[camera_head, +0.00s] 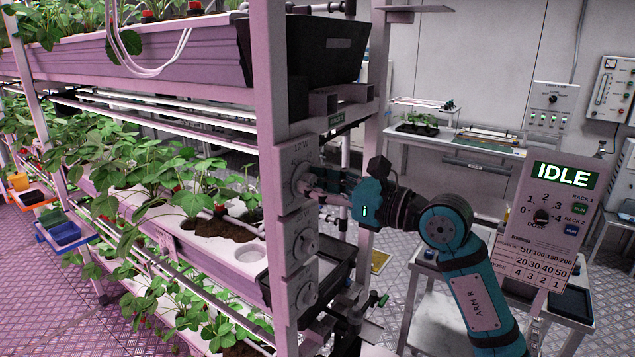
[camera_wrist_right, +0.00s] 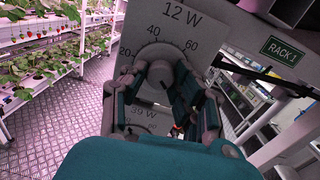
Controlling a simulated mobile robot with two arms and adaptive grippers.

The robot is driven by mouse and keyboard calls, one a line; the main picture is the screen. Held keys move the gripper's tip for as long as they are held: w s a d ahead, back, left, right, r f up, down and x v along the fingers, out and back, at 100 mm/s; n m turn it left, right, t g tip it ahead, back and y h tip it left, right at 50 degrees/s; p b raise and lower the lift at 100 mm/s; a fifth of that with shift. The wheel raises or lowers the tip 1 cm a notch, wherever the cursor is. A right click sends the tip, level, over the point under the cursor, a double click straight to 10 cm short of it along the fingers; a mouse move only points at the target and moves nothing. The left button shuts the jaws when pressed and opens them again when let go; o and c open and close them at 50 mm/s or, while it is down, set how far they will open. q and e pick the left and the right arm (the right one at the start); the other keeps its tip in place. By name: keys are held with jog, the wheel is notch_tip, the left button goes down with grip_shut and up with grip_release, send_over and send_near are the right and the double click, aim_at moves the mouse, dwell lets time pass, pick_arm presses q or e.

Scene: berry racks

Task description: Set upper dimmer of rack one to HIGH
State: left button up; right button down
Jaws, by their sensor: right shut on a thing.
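The upper dimmer of rack one is a pale plate (camera_head: 291,157) high on the rack's end post, with a "12 W" readout. In the right wrist view the plate (camera_wrist_right: 190,15) shows scale marks 20, 40 and 60 around a round grey knob (camera_wrist_right: 158,75). My right gripper (camera_head: 317,184) reaches in from the right and is shut on this knob, with its fingers on both sides; the gripper (camera_wrist_right: 160,82) partly hides the knob and any pointer on it. A green "RACK 1" sign (camera_wrist_right: 283,51) is to the right. My left gripper is not in view.
Two more dimmer dials (camera_head: 302,245) sit below on the same post; the nearer one reads 39 W in the wrist view. Planted troughs (camera_head: 180,62) fill the rack at left. A control panel (camera_head: 548,215) showing "IDLE" stands right of my right arm.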

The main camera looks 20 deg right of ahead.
jog(key=shift+m, duration=0.5)
jog(key=c, duration=1)
grip_release()
jog(key=shift+s+d, duration=0.1)
jog(key=shift+d, duration=0.05)
jog(key=v, duration=1.1)
jog(key=shift+s+d, duration=0.25)
